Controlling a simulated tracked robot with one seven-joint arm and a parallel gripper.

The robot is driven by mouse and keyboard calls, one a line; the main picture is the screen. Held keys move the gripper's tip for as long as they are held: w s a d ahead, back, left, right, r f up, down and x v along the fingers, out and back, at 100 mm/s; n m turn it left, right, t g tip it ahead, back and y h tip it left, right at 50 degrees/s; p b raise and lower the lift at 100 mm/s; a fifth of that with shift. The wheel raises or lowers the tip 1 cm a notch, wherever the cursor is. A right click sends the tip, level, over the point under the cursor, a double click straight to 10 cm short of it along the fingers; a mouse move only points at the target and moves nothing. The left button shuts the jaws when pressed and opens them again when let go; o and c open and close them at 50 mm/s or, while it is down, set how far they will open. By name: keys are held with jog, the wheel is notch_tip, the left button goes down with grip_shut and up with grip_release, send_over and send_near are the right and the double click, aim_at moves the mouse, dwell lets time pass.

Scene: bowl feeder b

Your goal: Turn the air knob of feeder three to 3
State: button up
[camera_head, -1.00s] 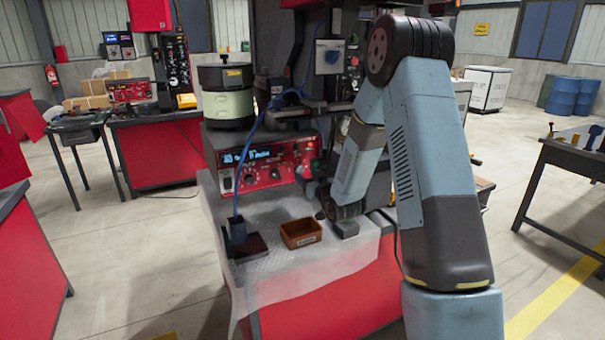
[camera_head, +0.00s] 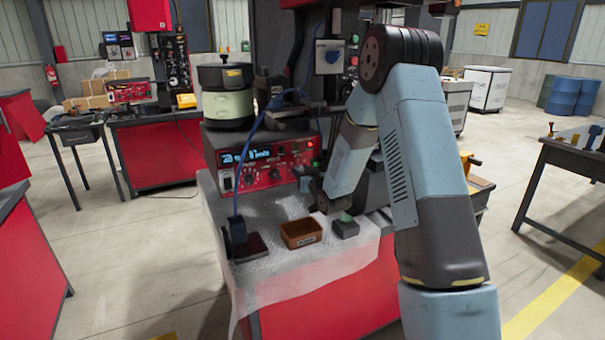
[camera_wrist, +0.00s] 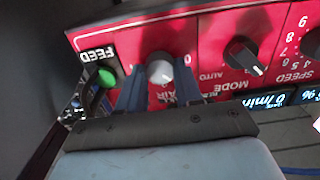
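The red feeder control panel (camera_head: 262,180) sits under the round feeder bowl (camera_head: 228,105), with a lit display. In the wrist view the panel appears upside down. My gripper (camera_wrist: 160,88) reaches towards the panel with one blue-grey finger on each side of this knob. The fingers look open, with the knob in line with the gap; I cannot tell whether they touch it. The knob's pointer and most of its scale are hidden or unclear.
Beside the air knob are a green FEED button (camera_wrist: 107,77) and the black MODE knob (camera_wrist: 245,56); the SPEED knob (camera_wrist: 312,43) is farther right. A brown bin (camera_head: 301,233) and a small dark box with a green button (camera_head: 345,228) stand on the bench below.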

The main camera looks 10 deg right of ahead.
jog(key=c, duration=0.5)
jog(key=shift+m, duration=0.4)
jog(key=m, duration=0.2)
jog(key=shift+d+m, duration=0.1)
jog(key=shift+m, duration=0.3)
jog(key=m, duration=0.3)
jog(key=shift+d+f+m, duration=0.1)
jog(key=shift+m, duration=0.2)
jog(key=m, duration=0.5)
jog(key=shift+f+m, duration=0.1)
jog(key=shift+m, duration=0.2)
jog(key=m, duration=0.4)
jog(key=shift+d+f+m, duration=0.1)
jog(key=shift+m, duration=0.3)
